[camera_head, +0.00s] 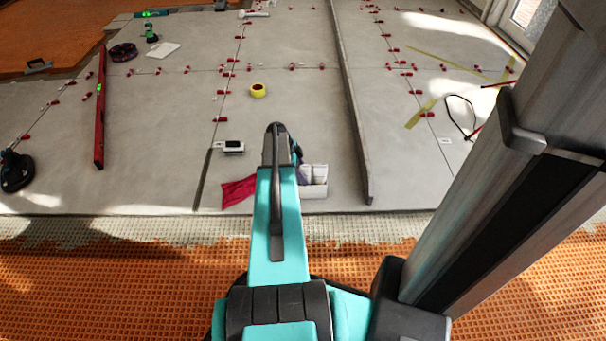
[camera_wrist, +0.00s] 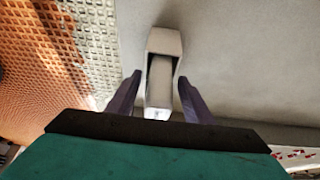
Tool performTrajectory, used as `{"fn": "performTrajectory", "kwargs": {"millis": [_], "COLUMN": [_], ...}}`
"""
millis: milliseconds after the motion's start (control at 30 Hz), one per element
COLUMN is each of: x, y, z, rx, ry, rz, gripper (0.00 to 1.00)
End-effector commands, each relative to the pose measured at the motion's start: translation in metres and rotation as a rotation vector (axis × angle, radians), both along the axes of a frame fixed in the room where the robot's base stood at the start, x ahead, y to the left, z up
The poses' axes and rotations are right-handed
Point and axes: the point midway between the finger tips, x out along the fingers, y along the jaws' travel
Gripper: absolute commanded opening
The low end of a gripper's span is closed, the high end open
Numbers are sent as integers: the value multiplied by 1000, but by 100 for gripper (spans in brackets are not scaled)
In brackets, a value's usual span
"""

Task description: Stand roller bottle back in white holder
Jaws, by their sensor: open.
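A white holder (camera_head: 314,190) stands on the grey tiled floor, just right of my arm in the head view. In the wrist view a pale, frame-shaped piece (camera_wrist: 164,41) lies ahead, with a whitish block (camera_wrist: 159,84) running from it toward me. I cannot tell whether this block is the roller bottle or part of the holder. My gripper (camera_wrist: 160,77) is open, with its two dark purple fingers on either side of the block and visible gaps between. In the head view my arm hides most of the gripper. No bottle can be made out clearly there.
A crimson cloth (camera_head: 238,191) lies left of my arm, with a small black-and-white device (camera_head: 229,148) behind it. A long grey strip (camera_head: 352,130) runs along the floor to the right.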

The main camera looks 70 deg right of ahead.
Motion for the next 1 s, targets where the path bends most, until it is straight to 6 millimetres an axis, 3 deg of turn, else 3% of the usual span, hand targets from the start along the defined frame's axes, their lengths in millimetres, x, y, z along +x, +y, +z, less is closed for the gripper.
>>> {"fn": "performTrajectory", "kwargs": {"millis": [100, 1000], "x": [0, 48], "y": [0, 15], "z": [-3, 113], "rx": [0, 0], "ry": [0, -1], "rz": [0, 0], "gripper": [47, 47]}}
